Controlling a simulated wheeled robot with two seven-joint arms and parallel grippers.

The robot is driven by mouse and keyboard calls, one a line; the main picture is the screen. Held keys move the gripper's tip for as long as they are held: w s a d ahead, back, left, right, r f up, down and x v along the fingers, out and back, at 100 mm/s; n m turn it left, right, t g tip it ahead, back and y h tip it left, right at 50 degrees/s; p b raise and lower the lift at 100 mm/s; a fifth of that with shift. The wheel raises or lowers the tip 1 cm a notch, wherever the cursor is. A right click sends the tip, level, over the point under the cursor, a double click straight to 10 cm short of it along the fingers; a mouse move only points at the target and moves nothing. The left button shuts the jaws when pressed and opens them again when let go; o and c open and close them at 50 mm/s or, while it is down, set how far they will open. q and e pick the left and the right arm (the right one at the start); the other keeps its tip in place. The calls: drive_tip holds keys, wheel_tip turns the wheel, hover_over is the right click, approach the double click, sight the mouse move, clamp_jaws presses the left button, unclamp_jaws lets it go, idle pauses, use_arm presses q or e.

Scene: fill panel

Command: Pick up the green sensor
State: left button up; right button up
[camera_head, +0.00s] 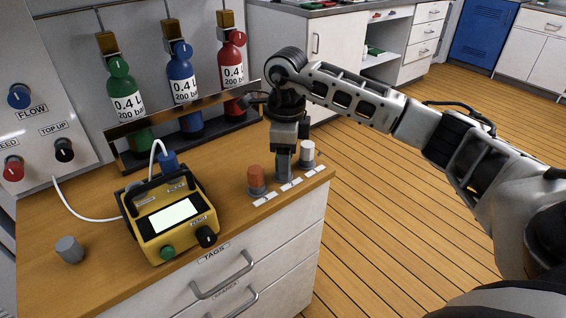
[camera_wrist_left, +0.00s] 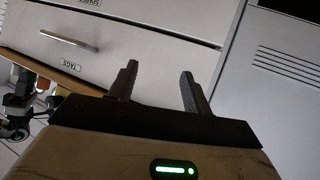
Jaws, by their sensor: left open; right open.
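My right gripper (camera_head: 284,155) points down over the middle place of a short row near the counter's right edge. It stands between a red-orange capped sensor (camera_head: 256,180) and a white capped sensor (camera_head: 307,154). It covers most of what is at that middle place, and I see no clearly green sensor there. Whether it touches anything cannot be told. My left gripper (camera_wrist_left: 157,88) is open and empty in the left wrist view, in front of the drawer fronts.
A yellow device (camera_head: 172,222) with a screen, handle and knobs stands on the wooden counter (camera_head: 105,268). A grey cylinder (camera_head: 69,249) is at its left. Green (camera_head: 125,100), blue (camera_head: 183,88) and red (camera_head: 232,70) gas bottles stand behind in a rack. White labels lie before the sensors.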

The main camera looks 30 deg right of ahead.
drive_tip(key=c, duration=1)
drive_tip(key=shift+c, duration=0.2)
drive_tip(key=shift+r, duration=0.15)
